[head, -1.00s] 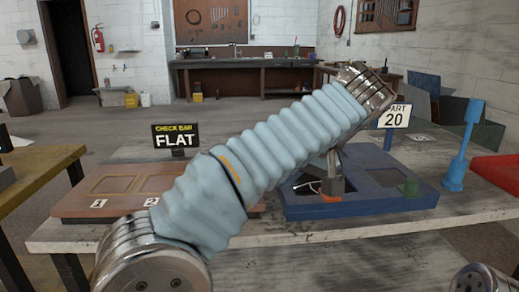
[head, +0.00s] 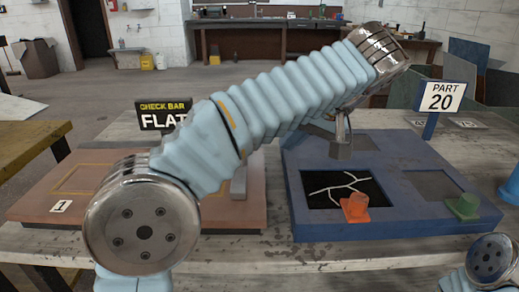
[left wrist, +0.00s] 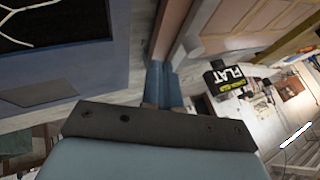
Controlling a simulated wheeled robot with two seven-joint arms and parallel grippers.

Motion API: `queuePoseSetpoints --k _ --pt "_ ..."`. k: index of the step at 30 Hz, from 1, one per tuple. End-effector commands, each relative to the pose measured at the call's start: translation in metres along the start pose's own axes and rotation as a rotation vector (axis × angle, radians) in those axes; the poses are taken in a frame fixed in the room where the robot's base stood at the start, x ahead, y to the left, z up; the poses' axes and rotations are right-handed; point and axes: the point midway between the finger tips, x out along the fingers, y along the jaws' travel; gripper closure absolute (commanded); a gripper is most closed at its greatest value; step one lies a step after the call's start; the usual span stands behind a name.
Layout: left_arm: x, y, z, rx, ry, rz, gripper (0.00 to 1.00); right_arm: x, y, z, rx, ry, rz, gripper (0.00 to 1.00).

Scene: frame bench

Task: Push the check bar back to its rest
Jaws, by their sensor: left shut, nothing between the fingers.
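The check bar (head: 239,183) is a pale grey bar on the right part of the brown board (head: 215,218). My left arm's blue sleeve hides most of it in the head view. In the left wrist view the bar (left wrist: 196,27) runs along the board by the gap to the blue fixture. My left gripper (left wrist: 164,72) is shut and empty, its blue fingers close to the bar's end. I cannot tell whether they touch. In the head view the sleeve hides these fingers. My right gripper is out of view.
The blue fixture (head: 300,228) stands right of the board, with an orange piece (head: 355,208) and a green piece (head: 463,206) at its front. A "CHECK BAR FLAT" sign (head: 163,113) and a "PART 20" sign (head: 440,97) stand behind. The bench front edge (head: 330,254) is bare.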

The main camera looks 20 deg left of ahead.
Motion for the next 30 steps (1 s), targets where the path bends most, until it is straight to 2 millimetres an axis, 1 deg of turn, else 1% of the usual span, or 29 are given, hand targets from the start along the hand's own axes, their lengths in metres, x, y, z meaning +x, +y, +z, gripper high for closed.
queuePoseSetpoints --k 1,3,8,12,16,21,30 --pt "0.013 0.000 0.002 0.001 -0.003 -0.002 1.00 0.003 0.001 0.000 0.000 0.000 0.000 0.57" --pt "0.030 0.001 0.002 0.000 -0.002 -0.002 1.00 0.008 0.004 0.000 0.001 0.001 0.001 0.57" --pt "0.062 0.001 0.002 0.001 -0.003 -0.001 1.00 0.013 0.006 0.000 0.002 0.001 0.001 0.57" --pt "0.070 -0.020 0.001 -0.002 -0.001 0.001 1.00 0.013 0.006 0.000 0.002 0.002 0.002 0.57" --pt "0.075 -0.030 0.001 0.000 -0.001 0.001 1.00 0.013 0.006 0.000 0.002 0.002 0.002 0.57" --pt "0.078 -0.035 0.001 0.001 0.000 0.002 1.00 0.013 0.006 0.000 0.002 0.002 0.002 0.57" --pt "0.078 -0.035 0.001 0.001 0.000 0.001 1.00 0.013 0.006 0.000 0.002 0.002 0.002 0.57"
